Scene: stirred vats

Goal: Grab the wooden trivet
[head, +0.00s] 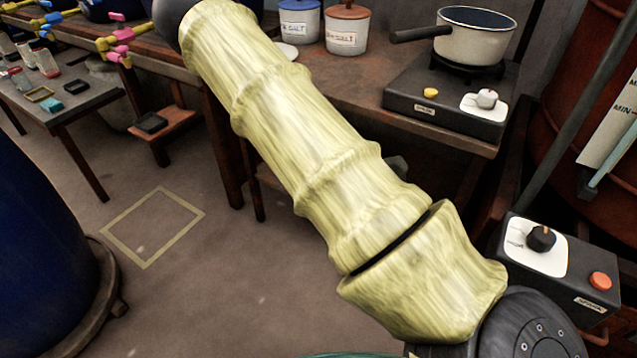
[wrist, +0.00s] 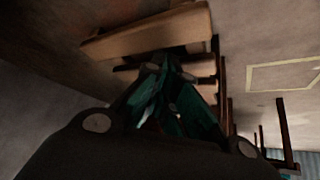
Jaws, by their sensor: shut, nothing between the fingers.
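I cannot pick out the wooden trivet for certain in either view. My gripper (wrist: 168,82) shows in the wrist view, its teal-and-dark fingers drawn together with nothing between them. Beyond the fingertips is a brown wooden board (wrist: 150,32) with narrower bars beside it; I cannot tell what it belongs to. In the head view my pale yellow-green sleeved arm crosses the picture from lower right to upper left. My gripper is not seen there, and the arm hides part of the bench.
A control box (head: 560,275) is at right, a blue vat (head: 40,260) at left. A low stool (head: 165,125) stands behind the open floor with its taped square (head: 152,225).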

